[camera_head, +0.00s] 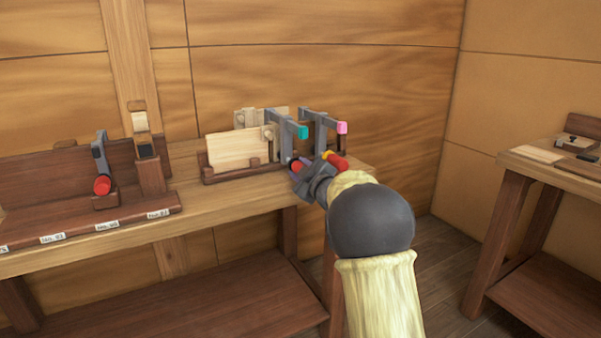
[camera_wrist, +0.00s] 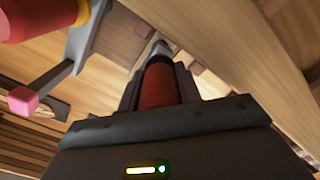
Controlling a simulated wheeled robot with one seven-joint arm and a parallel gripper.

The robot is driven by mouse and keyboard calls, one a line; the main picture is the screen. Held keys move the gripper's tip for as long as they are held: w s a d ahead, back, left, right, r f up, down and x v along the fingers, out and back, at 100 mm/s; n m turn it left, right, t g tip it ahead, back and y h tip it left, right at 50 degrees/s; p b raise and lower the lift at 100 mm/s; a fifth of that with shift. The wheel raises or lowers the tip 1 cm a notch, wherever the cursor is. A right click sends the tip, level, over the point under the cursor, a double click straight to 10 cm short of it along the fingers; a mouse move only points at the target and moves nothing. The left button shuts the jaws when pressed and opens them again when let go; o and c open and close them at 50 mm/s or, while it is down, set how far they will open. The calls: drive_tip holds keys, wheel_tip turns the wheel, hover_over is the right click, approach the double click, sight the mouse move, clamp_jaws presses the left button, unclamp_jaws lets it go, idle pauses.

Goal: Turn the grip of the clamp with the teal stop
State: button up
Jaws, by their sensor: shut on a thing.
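The clamp with the teal stop (camera_head: 303,132) stands at the back of the bench, its grey bar (camera_head: 282,119) reaching forward. Its red grip (camera_head: 296,165) sits low at the bar's foot. My gripper (camera_head: 301,172) is shut on this grip from the front. In the wrist view the red grip (camera_wrist: 158,86) lies between the fingers (camera_wrist: 158,92), with a dark collar and grey shaft beyond it. The teal stop does not show in the wrist view. My gripper hides part of the grip in the head view.
A second clamp with a pink stop (camera_head: 342,128) and a red grip with yellow collar (camera_head: 338,161) is close on the right; its pink stop (camera_wrist: 22,102) shows in the wrist view. Pale boards (camera_head: 235,149) stand left. Another red-gripped clamp (camera_head: 101,185) is farther left.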

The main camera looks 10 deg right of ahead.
drive_tip(key=o, duration=1)
drive_tip(key=p+v, duration=0.1)
drive_tip(key=v, duration=1.6)
drive_tip(key=shift+s+p, duration=0.15)
drive_tip(key=shift+p, duration=0.25)
drive_tip(key=shift+d, duration=0.1)
